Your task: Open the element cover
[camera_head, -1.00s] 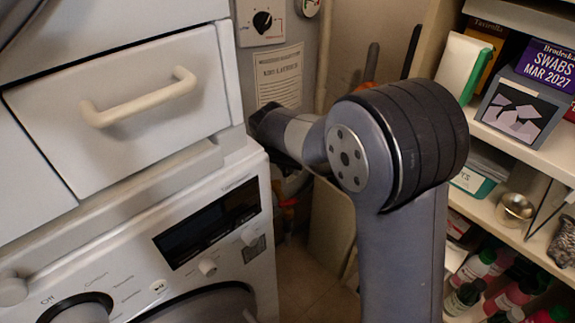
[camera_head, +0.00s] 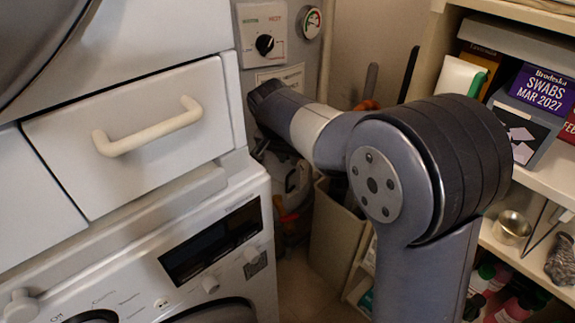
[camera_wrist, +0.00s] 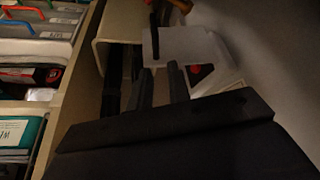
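I cannot pick out the element cover for certain in either view. In the head view a grey upright unit at the back carries a control plate (camera_head: 262,38) with a black dial, and a round gauge (camera_head: 312,22) beside it. A paper notice (camera_head: 285,76) below the plate is partly hidden by my arm. My gripper does not show clearly in the head view. In the wrist view my gripper (camera_wrist: 161,84) has two dark fingers with a gap between them and nothing visible in it. A pale boxy container (camera_wrist: 190,45) lies beyond the fingertips.
A white drawer with a handle (camera_head: 147,127) and a washing machine (camera_head: 215,255) stand at the left. Shelves with a SWABS box (camera_head: 540,88) and a metal bowl (camera_head: 511,228) stand close on the right. A narrow gap of floor lies between.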

